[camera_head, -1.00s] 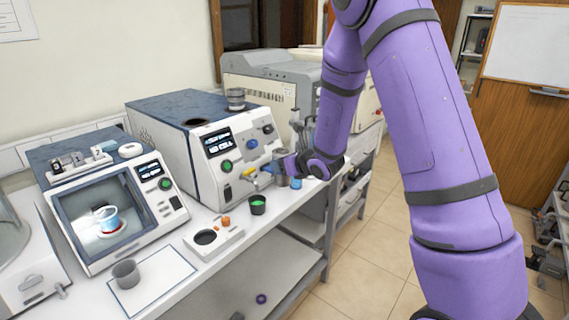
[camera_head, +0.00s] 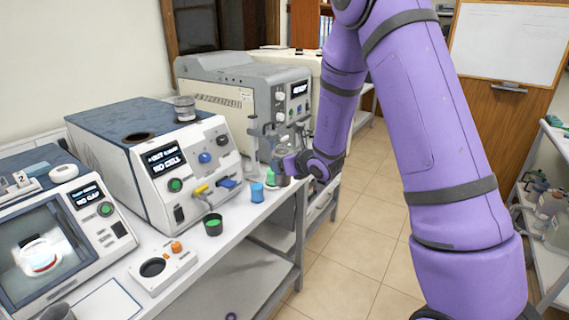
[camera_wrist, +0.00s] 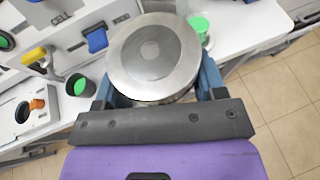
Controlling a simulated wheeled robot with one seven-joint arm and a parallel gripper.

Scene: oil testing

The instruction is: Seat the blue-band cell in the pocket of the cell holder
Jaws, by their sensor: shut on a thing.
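My gripper (camera_wrist: 157,92) is shut on a round, metal-topped vessel (camera_wrist: 152,52), its blue-grey fingers on either side. In the head view my gripper (camera_head: 287,166) is small and partly turned away, beside the grey held vessel (camera_head: 281,178). No blue band shows on the vessel; its side is mostly hidden, so I cannot tell which cell it is. A low white block (camera_head: 180,279) with a dark round recess and an orange knob looks like the cell holder. The recess looks empty. My gripper is to its right and farther back.
A blue cup (camera_head: 257,192) stands near the bench edge, left of my gripper. A dark cup with green inside (camera_head: 213,225) stands nearer. The tester (camera_head: 170,180) reads "NO CELL" and has protruding yellow and blue levers. Open floor (camera_head: 370,235) lies to the right.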

